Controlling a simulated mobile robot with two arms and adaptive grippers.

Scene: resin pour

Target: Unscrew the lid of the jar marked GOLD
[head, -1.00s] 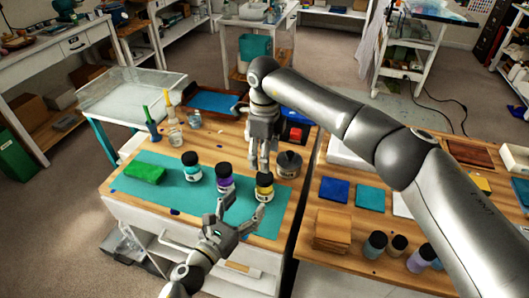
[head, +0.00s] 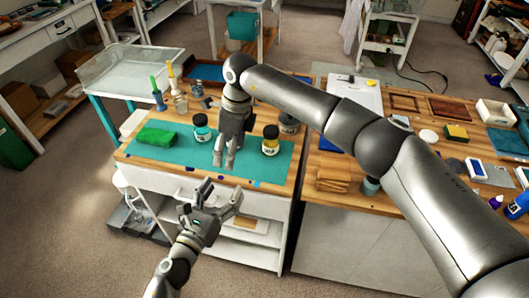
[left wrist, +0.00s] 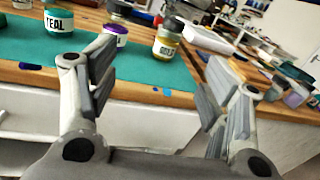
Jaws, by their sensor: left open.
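The jar marked GOLD (head: 270,141), with yellow contents and a dark lid, stands upright on the green mat (head: 180,168). My left gripper (head: 222,190) is open and empty in front of the table's front edge, below and left of the jar. Its spread fingers also frame the left wrist view (left wrist: 155,85). My right gripper (head: 225,160) points down over the mat, left of the GOLD jar and apart from it. Its finger opening is unclear.
A TEAL jar (head: 201,128) and a purple jar (left wrist: 116,36) stand left of the GOLD jar. My right gripper hides the purple one in the head view. A green cloth-like block (head: 156,138) lies on the mat's left. A grey container (head: 289,124) stands behind the GOLD jar.

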